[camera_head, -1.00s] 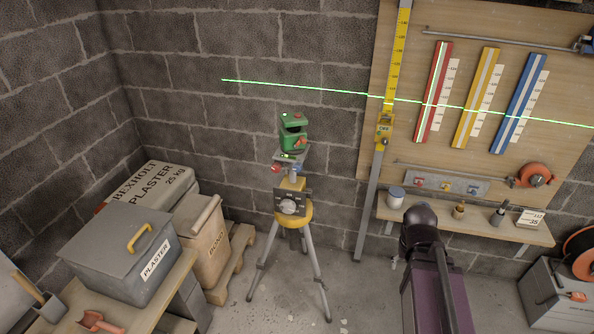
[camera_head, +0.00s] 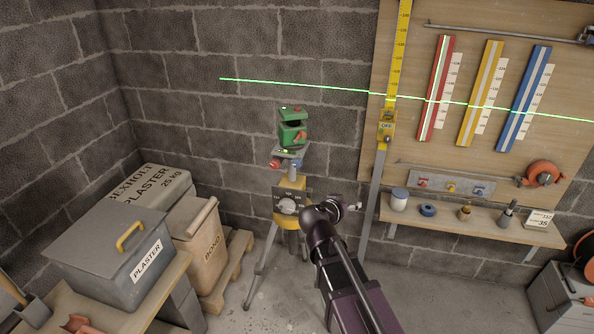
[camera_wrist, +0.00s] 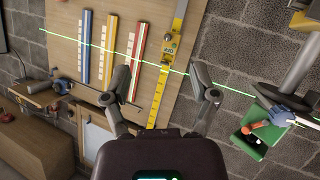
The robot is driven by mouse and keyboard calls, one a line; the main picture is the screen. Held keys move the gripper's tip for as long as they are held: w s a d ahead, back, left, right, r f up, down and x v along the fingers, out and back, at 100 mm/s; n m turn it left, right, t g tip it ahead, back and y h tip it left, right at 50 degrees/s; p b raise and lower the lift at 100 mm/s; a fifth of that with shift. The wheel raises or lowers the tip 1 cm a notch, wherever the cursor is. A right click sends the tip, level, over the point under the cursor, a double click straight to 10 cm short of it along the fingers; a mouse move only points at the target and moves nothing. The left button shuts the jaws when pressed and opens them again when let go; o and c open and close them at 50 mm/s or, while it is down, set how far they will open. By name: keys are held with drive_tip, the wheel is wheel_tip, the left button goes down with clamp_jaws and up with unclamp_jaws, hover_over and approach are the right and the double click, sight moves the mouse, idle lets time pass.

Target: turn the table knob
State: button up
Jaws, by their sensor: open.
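A green laser level (camera_head: 291,132) sits on a small table (camera_head: 290,153) on top of a yellow-headed tripod (camera_head: 292,222). A red knob (camera_head: 274,164) shows at the table's left edge. A blue knob (camera_head: 297,162) shows beside it and again in the wrist view (camera_wrist: 283,114). A dark plate with a grey dial (camera_head: 288,206) is on the tripod below the table. My gripper (camera_wrist: 160,97) is open and empty, its fingers spread toward the wall board. In the head view it is right of the tripod, lower than the table, apart from the knobs.
The green laser line crosses the wall and the board (camera_head: 455,190). A yellow staff (camera_head: 386,130) stands right of the tripod. A shelf (camera_head: 470,224) holds small items. A plaster box (camera_head: 118,258) and bags are at left.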

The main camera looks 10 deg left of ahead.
sight(296, 165)
drive_tip(key=a+r+n+t+y+b, duration=0.1)
drive_tip(key=a+t+y, duration=0.1)
drive_tip(key=a, duration=0.7)
drive_tip(key=s+a+r+n+t+y+b, duration=0.1)
drive_tip(key=a+r+n+t+y+b, duration=0.1)
drive_tip(key=a, duration=0.7)
drive_tip(key=shift+a+r+t+y, duration=0.2)
drive_tip(key=shift+t+y, duration=0.4)
drive_tip(key=shift+t, duration=0.2)
drive_tip(key=w, duration=1.3)
drive_tip(key=shift+w+d, duration=0.3)
clamp_jaws()
